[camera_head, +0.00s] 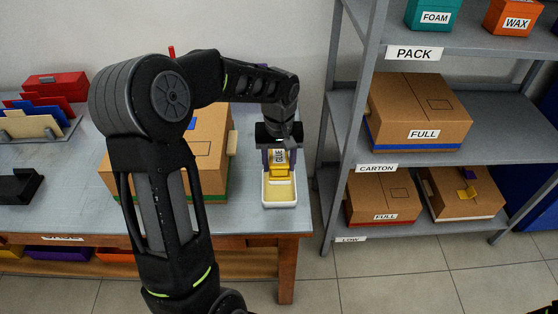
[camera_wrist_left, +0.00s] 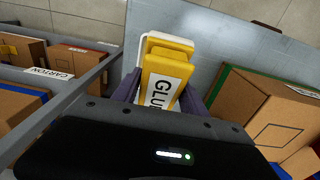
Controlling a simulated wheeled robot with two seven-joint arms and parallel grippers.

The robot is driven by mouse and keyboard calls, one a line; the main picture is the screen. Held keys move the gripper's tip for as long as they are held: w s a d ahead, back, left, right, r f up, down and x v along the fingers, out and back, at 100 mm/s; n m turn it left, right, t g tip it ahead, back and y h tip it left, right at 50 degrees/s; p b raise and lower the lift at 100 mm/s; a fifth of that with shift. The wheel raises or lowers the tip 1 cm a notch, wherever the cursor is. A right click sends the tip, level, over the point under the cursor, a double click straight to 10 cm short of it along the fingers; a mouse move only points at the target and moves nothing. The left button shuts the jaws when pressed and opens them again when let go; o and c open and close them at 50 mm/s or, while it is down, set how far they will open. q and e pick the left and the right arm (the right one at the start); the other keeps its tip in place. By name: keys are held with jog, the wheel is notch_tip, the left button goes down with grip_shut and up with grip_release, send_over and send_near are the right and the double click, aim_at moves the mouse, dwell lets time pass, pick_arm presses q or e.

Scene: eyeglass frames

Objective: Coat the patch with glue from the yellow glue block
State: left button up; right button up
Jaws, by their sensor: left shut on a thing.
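The yellow glue block (camera_head: 279,168) with a white GLUE label is between the fingers of my left gripper (camera_head: 278,157), which is shut on it. The block also shows in the wrist view (camera_wrist_left: 165,82), gripped between purple-grey fingers (camera_wrist_left: 160,92). It is over the back part of a white tray (camera_head: 280,205) with a pale yellow inside, at the right end of the table. I cannot tell whether block and tray touch. The tray's white rim also shows in the wrist view (camera_wrist_left: 141,50). I cannot make out the patch with certainty. My right gripper is not in view.
A cardboard box (camera_head: 215,150) with a green band stands on the table left of the tray, partly behind my arm. A grey shelf (camera_head: 480,95) with boxes stands to the right. A file rack (camera_head: 35,128) and a black holder (camera_head: 18,187) are at the left.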

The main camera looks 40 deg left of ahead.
pick_arm(q)
jog(key=b, duration=0.5)
send_over(279, 191)
jog(key=shift+s+d+f, duration=0.1)
jog(key=shift+f, duration=3.25)
jog(key=shift+f, duration=0.4)
jog(key=shift+r, duration=0.1)
jog(key=shift+r+p, duration=2.75)
jog(key=shift+r, duration=1.2)
